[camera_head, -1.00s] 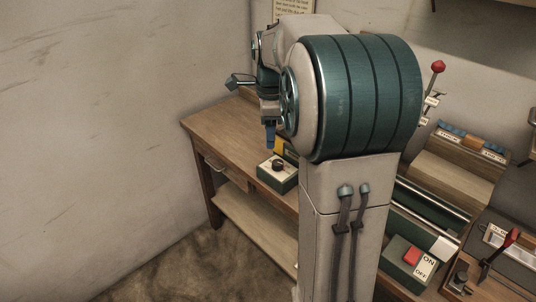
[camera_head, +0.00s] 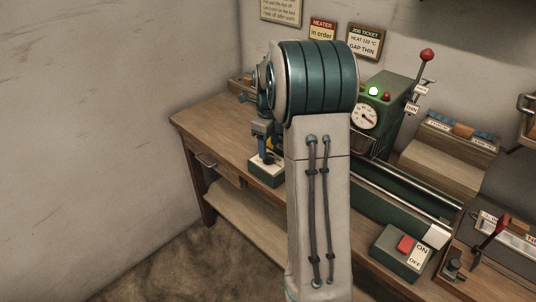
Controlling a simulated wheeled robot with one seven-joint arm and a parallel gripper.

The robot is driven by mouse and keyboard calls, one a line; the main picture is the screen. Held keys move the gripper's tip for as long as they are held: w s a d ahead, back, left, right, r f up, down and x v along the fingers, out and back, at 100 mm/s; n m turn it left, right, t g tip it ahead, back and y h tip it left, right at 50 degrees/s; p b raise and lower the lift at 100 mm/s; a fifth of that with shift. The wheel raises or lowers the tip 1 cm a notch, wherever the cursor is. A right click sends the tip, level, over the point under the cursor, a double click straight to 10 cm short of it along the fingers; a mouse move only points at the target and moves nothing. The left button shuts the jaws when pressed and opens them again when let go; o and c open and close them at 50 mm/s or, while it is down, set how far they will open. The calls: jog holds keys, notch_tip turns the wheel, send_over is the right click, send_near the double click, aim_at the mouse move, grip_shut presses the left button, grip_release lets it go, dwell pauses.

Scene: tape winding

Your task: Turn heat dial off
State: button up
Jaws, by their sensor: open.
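A small green box (camera_head: 262,174) with a dark knob (camera_head: 271,159), which looks like the heat dial, sits on the wooden bench left of my arm. My gripper (camera_head: 263,146) is directly above it, pointing down with its blue fingers at the knob. The jaws are open. The fingers partly hide the knob, and I cannot tell whether they touch it or where it points. Behind my arm stands a green machine (camera_head: 398,115) with a round gauge (camera_head: 364,118), a lit green lamp (camera_head: 373,91) and a red lamp (camera_head: 386,97).
A red-knobbed lever (camera_head: 427,55) rises from the machine. A green box with a red ON/OFF switch (camera_head: 406,244) stands front right, beside another lever (camera_head: 497,228). Wall cards read "HEATER in order" (camera_head: 322,29) and "JOB TICKET, HEAT 120 °C, GAP THIN" (camera_head: 365,42).

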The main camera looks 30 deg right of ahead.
aim_at(269, 156)
jog(key=shift+f, duration=1.95)
jog(key=shift+a, duration=0.1)
jog(key=c, duration=1)
